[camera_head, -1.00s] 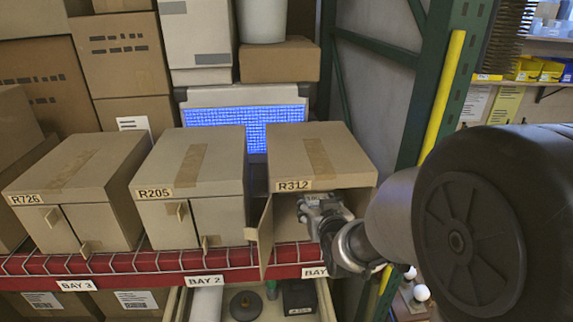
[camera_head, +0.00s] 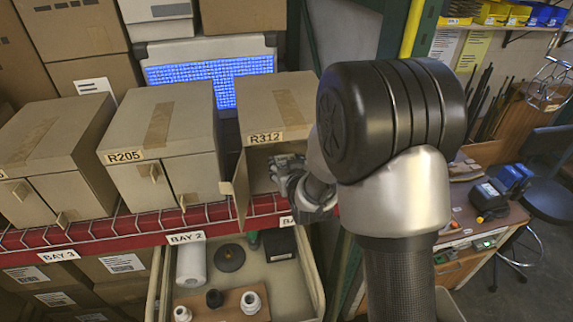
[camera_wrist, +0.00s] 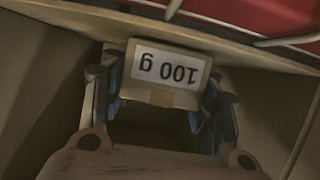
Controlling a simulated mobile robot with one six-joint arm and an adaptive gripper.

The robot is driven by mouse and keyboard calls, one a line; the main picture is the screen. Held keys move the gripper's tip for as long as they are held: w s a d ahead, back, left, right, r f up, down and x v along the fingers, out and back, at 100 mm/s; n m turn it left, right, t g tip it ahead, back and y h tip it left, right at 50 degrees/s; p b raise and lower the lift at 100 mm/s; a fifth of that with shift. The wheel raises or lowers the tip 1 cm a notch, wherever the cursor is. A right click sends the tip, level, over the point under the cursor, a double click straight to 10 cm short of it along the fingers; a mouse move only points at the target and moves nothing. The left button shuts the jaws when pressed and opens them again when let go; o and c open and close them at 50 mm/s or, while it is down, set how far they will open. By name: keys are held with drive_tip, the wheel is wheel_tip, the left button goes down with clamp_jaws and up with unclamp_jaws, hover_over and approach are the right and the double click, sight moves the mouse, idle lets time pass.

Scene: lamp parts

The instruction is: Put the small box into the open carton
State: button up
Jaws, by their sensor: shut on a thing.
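The small box (camera_wrist: 168,68) is pale with a white label reading "100 g", upside down in the wrist view. My gripper (camera_wrist: 158,88) is shut on it, with one finger at each side. In the head view my gripper (camera_head: 288,168) is at the front opening of the open carton R312 (camera_head: 283,102), at its right part. The carton's left door flap (camera_head: 241,190) stands swung outward. My arm hides the carton's right side. I cannot make out the small box clearly in the head view, nor whether it touches the carton floor.
Carton R205 (camera_head: 160,125) and another closed carton (camera_head: 45,150) stand to the left on the red-edged wire shelf (camera_head: 100,232). Below is an open drawer (camera_head: 312,275) with several lamp parts. A green rack post and a workbench (camera_head: 495,225) are to the right.

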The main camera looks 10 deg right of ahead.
drive_tip(key=shift+f+b, duration=0.2)
drive_tip(key=shift+b, duration=0.1)
drive_tip(key=o, duration=1.2)
drive_tip(key=shift+r, duration=0.1)
